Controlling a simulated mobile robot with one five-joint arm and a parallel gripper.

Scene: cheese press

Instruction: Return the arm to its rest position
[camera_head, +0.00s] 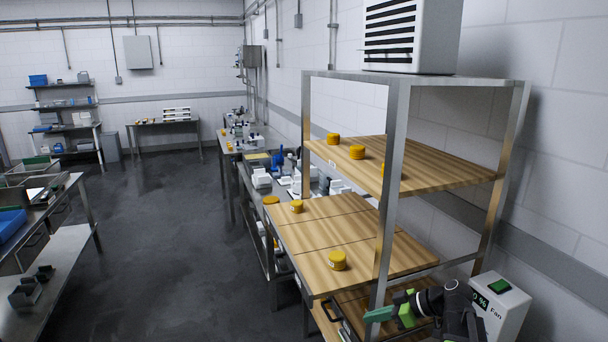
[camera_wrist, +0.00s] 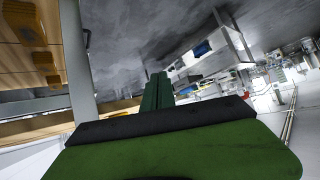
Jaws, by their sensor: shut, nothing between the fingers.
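My gripper (camera_head: 378,314) is at the bottom right of the head view, with green fingers pointing left and my dark arm folded beside it. It is near the front right post of the wooden-shelved rack (camera_head: 398,130). In the wrist view my gripper's green fingers (camera_wrist: 157,80) lie together, shut, with nothing between them. The wrist picture is turned over, with the floor at its top. I cannot tell whether the fingers touch the rack.
Yellow cheeses stand on the rack's upper shelf (camera_head: 440,165) and on the lower boards (camera_head: 337,260). A white box with a green button (camera_head: 502,290) is right of my arm. A metal table (camera_head: 65,260) stands left. The grey floor (camera_head: 165,230) between is clear.

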